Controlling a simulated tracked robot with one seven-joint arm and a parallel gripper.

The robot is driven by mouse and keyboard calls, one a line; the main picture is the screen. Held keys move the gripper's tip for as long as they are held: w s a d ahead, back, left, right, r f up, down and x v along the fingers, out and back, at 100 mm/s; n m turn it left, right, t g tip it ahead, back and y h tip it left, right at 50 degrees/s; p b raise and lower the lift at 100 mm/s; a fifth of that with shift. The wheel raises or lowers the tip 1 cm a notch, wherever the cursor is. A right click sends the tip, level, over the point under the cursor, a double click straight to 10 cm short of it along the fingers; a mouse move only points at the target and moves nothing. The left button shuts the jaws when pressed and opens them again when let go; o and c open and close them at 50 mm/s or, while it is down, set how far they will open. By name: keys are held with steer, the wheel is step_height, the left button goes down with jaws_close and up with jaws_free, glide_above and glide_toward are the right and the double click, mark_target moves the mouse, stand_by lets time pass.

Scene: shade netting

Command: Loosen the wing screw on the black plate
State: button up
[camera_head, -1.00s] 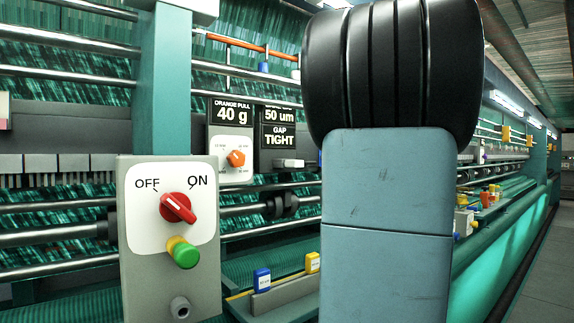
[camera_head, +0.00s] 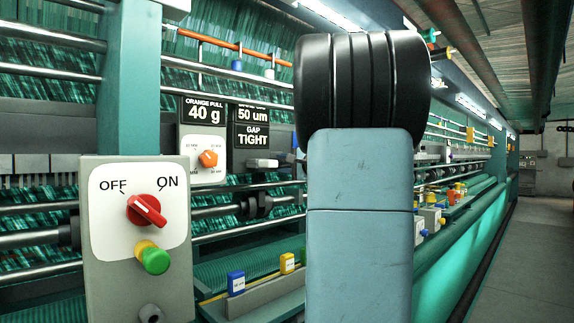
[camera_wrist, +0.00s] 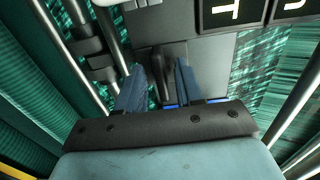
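My gripper shows in the wrist view (camera_wrist: 158,92) with two blue fingers apart. A dark elongated part (camera_wrist: 158,62) shows between them in front of a grey panel; I cannot tell whether it is the wing screw or whether a finger touches it. In the head view my arm hides the gripper. A black sign plate reading "50 um" and "GAP TIGHT" (camera_head: 251,134) is on the machine left of my arm, and its lettering is partly seen in the wrist view (camera_wrist: 233,12). No wing screw can be made out for certain.
A grey switch box (camera_head: 137,250) with a red OFF/ON knob (camera_head: 147,210) and green button (camera_head: 154,260) stands front left. An orange dial (camera_head: 208,158) is beside the black plate. The aisle (camera_head: 520,255) at right is clear.

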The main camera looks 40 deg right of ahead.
steer(key=shift+w, duration=0.2)
stand_by(0.4)
jaws_close()
stand_by(0.4)
